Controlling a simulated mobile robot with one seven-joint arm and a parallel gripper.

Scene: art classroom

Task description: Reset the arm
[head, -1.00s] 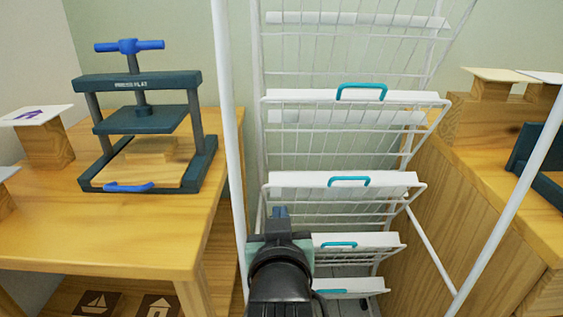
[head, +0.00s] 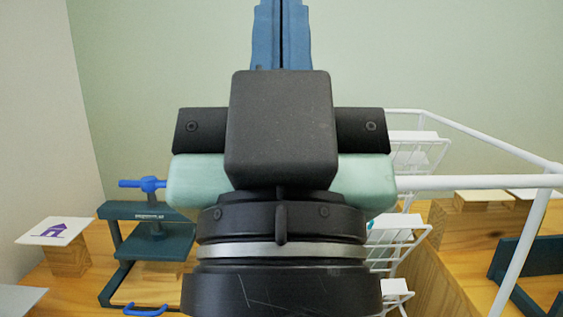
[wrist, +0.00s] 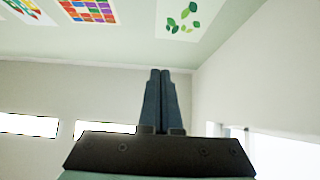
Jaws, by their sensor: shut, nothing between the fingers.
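My gripper (head: 281,35) stands large and upright in the middle of the head view, close to the camera. Its two blue fingers point up and lie together, shut with nothing between them; their tips run past the top edge of the picture. In the wrist view my gripper (wrist: 158,75) also shows its two fingers side by side, pointing toward the upper wall. Nothing touches the fingers. My wrist hides the middle of the scene, including much of the white wire rack (head: 545,182).
A dark green press (head: 150,211) with a blue handle stands on the wooden table at left, beside a purple-printed card (head: 56,231) on a block. In the wrist view, pictures (wrist: 180,17) hang on the wall.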

